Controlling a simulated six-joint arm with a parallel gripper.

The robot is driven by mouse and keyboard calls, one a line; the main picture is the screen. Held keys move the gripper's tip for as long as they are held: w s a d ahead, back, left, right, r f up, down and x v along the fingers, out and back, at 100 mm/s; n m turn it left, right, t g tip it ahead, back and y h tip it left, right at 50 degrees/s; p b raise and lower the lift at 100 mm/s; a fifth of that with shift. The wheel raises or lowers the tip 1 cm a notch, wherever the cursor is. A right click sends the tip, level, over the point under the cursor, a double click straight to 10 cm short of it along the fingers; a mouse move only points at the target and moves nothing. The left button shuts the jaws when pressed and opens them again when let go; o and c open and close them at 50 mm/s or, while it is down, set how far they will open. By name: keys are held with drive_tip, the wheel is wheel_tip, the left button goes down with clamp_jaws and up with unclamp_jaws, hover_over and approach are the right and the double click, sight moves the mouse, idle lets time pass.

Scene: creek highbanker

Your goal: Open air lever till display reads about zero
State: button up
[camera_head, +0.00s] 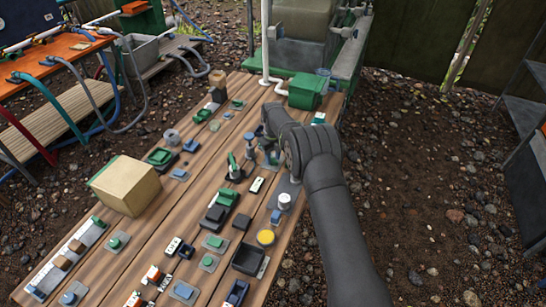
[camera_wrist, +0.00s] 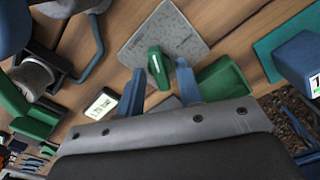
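A green lever (camera_wrist: 158,66) with a white line on it stands on a speckled grey plate (camera_wrist: 180,35) in the wrist view. My gripper (camera_wrist: 161,68) has its two blue fingers on either side of the lever, with a gap showing at each side. It is open. In the head view my gripper (camera_head: 270,152) is low over the right part of the wooden table, and my wrist hides part of this spot. A small block with a white display face (camera_wrist: 101,103) lies left of the fingers; it also shows in the head view (camera_head: 257,184). Its reading is too small to tell.
The wooden table (camera_head: 185,215) holds several small fixtures close around my gripper. A cardboard box (camera_head: 125,186) stands at the left. A green box (camera_head: 307,91) with white piping stands at the far end. A blue block (camera_wrist: 305,60) is close on the right in the wrist view.

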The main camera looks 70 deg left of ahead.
drive_tip(key=shift+r, duration=3.5)
drive_tip(key=shift+f, duration=0.1)
wheel_tip(320, 180, down, 6)
drive_tip(key=shift+f, duration=0.55)
drive_tip(key=shift+r+n, duration=0.1)
drive_tip(key=shift+n, duration=1.4)
